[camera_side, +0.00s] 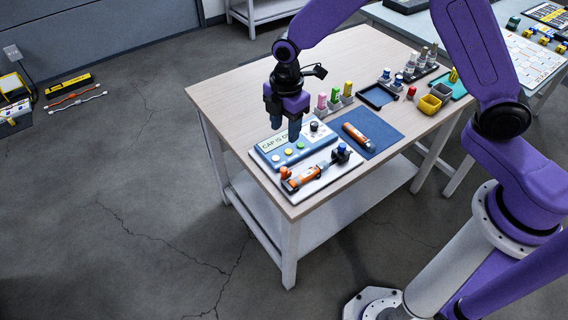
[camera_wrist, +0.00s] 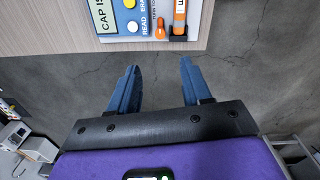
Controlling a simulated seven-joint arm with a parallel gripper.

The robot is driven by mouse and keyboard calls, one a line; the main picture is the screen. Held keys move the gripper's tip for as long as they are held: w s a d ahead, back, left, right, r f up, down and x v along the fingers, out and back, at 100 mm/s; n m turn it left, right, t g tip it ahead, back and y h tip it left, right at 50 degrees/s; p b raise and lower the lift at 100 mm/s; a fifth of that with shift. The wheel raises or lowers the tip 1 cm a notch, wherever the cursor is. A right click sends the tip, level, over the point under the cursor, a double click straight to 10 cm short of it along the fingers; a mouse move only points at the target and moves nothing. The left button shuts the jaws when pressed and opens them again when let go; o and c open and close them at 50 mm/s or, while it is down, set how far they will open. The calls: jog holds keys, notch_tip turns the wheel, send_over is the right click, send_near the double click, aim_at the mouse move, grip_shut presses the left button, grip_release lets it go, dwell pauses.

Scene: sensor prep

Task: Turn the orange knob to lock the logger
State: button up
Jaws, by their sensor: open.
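The orange knob (camera_side: 285,172) stands at the left end of a white tray (camera_side: 325,181), beside an orange-and-white logger (camera_side: 305,178). In the wrist view the knob (camera_wrist: 160,31) is near the top, just left of the logger (camera_wrist: 180,14) and close to the table edge. My gripper (camera_side: 286,130) points down, open and empty. In the side view it overlaps the blue reader panel (camera_side: 267,159). In the wrist view the gap between its blue fingers (camera_wrist: 158,66) shows only floor, with the knob ahead of and apart from the fingertips.
A second orange logger (camera_side: 357,136) lies on a blue mat (camera_side: 384,133). A post with a blue cap (camera_side: 341,151) stands at the tray's right end.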

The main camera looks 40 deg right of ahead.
aim_at(284, 169)
jog(key=f, duration=1.4)
jog(key=shift+w+f, duration=0.1)
jog(key=shift+w, duration=0.1)
grip_shut()
